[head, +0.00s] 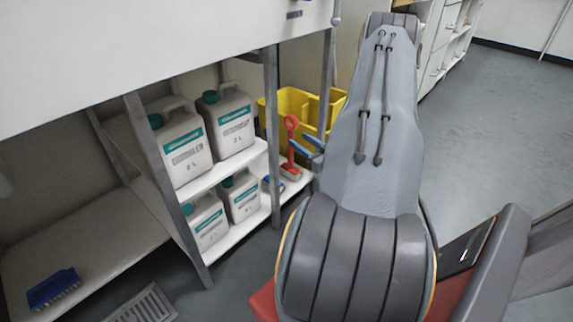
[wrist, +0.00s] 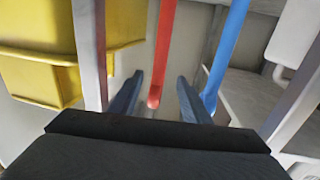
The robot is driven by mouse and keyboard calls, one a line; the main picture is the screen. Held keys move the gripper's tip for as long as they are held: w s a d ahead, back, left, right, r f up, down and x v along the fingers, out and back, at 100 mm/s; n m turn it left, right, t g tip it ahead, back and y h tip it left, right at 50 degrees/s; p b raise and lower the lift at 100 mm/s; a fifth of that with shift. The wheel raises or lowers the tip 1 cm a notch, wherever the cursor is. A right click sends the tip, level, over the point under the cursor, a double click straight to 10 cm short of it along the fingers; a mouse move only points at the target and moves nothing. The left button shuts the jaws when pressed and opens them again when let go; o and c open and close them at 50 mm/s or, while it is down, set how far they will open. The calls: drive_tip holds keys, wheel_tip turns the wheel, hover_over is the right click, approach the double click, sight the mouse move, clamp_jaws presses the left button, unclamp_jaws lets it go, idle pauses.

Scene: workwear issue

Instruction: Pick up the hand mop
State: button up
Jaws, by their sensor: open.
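A red long-handled tool (head: 291,140) with a looped handle end and a red and pale head stands upright at the right end of the middle shelf. Its red handle (wrist: 164,45) shows in the wrist view, its end between my fingertips. A blue handle (wrist: 230,45) lies just right of my right finger there. A small blue item (head: 272,184) sits lower, by the shelf post. I cannot tell for sure which is the hand mop. My gripper (wrist: 160,97) is open and empty; in the head view its blue fingers (head: 308,147) are beside the red tool, partly hidden by my arm.
White jugs (head: 186,150) with teal caps fill two shelves left of the red tool. Metal posts (head: 272,120) stand close to my gripper. A yellow bucket (head: 292,103) is behind. A blue brush (head: 53,289) lies on the low shelf at left. Floor at right is clear.

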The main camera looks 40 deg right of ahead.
sight(293, 136)
drive_tip(key=shift+w+b, duration=0.3)
drive_tip(key=shift+w, duration=0.55)
drive_tip(key=w+b, duration=0.1)
drive_tip(key=w, duration=0.1)
drive_tip(key=w+b, duration=0.2)
drive_tip(key=shift+d+f, duration=0.2)
drive_tip(key=shift+w+d+r, duration=0.1)
drive_tip(key=shift+w, duration=0.35)
clamp_jaws()
